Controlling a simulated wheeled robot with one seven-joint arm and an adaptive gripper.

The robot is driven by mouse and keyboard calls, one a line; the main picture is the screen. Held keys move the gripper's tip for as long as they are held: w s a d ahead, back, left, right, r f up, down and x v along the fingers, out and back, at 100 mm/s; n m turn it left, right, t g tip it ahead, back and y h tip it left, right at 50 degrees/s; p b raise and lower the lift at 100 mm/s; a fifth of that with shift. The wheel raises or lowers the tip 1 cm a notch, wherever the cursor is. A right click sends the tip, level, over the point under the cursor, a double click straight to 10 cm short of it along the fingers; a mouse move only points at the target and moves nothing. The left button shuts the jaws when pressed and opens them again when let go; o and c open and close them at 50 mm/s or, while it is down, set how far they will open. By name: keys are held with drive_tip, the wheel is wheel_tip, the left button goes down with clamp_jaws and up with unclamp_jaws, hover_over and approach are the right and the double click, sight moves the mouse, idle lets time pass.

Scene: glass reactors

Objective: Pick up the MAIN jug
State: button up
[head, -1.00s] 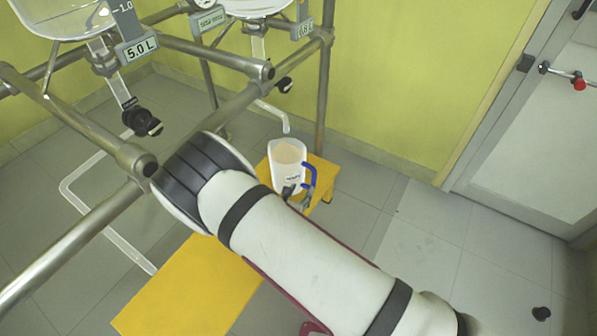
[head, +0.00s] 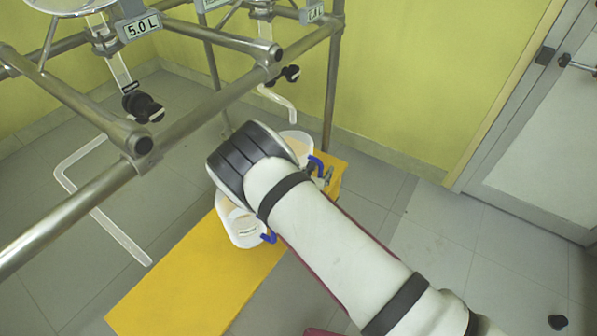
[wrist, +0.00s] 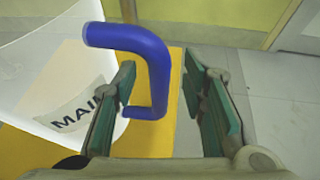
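The MAIN jug (wrist: 45,75) is a translucent white jug with a blue handle (wrist: 150,60). In the wrist view its label is at lower left. In the head view the far jug (head: 302,150), the one at my gripper (head: 324,176), stands on the yellow bench, partly hidden by my arm. My gripper is open, and its green-padded fingers (wrist: 165,108) stand either side of the handle's outer part. The handle's lower end overlaps the left finger in the picture; I cannot tell whether they touch.
A second white jug (head: 243,232) with a blue handle stands nearer on the yellow bench (head: 185,290), partly behind my arm. A steel frame (head: 190,105) holds glass vessels at left, with a drain spout (head: 284,105) above the far jug.

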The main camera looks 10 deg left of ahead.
drive_tip(key=shift+w+f, duration=0.1)
drive_tip(key=shift+w, duration=0.15)
clamp_jaws()
drive_tip(key=shift+r, duration=0.2)
